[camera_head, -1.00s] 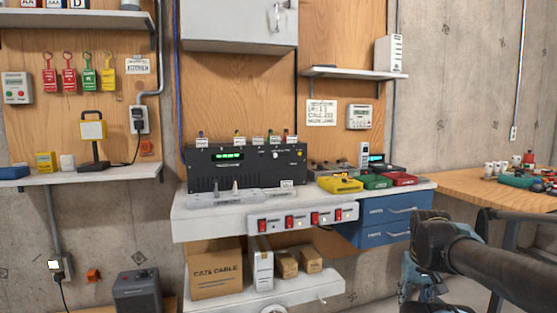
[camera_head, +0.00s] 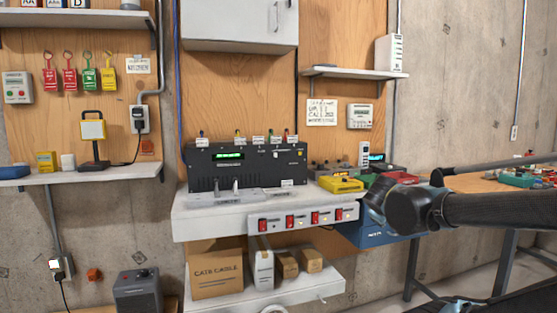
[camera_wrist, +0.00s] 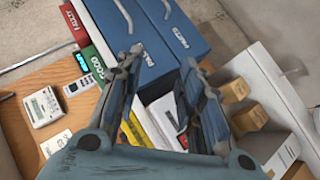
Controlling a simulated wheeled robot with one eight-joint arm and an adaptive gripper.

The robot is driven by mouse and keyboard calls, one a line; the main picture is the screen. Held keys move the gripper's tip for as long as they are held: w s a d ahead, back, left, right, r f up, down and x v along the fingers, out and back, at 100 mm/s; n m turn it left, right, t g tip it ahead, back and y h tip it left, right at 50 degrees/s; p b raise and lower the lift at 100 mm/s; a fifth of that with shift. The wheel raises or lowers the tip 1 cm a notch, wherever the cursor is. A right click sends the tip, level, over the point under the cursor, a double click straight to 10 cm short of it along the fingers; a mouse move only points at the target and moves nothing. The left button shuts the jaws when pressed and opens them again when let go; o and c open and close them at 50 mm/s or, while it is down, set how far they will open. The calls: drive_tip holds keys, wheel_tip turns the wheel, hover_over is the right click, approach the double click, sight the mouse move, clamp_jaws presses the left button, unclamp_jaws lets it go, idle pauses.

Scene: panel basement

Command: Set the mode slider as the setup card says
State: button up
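A black panel unit (camera_head: 247,172) with a lit green display stands on the white bench in the head view. A small pale knob shows on its upper right face; I cannot tell whether it is the mode slider. Several labelled coloured plugs line its top. A handwritten card (camera_head: 321,112) hangs on the wood wall to its upper right; its text is too small to read surely. My gripper (camera_wrist: 163,62) is open and empty in the wrist view, its fingers apart over the blue drawers. In the head view it is at the bench's right end, away from the unit.
The white bench (camera_head: 190,224) has a strip of red switches (camera_head: 303,218) on its front edge. A yellow bin (camera_head: 341,185) lies right of the unit. Blue drawers (camera_wrist: 150,35) are close to my gripper. Cardboard boxes (camera_head: 217,276) stand on the shelf below.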

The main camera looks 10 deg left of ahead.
drive_tip(key=w+a+r+n+t+y, duration=0.2)
drive_tip(key=a+r+n, duration=0.25)
drive_tip(key=a, duration=0.35)
drive_tip(key=n+t+y, duration=0.2)
drive_tip(key=n+y, duration=0.8)
approach(276, 156)
drive_tip(key=shift+x, duration=4.1)
drive_tip(key=shift+r, duration=0.15)
drive_tip(key=shift+c, duration=0.2)
clamp_jaws()
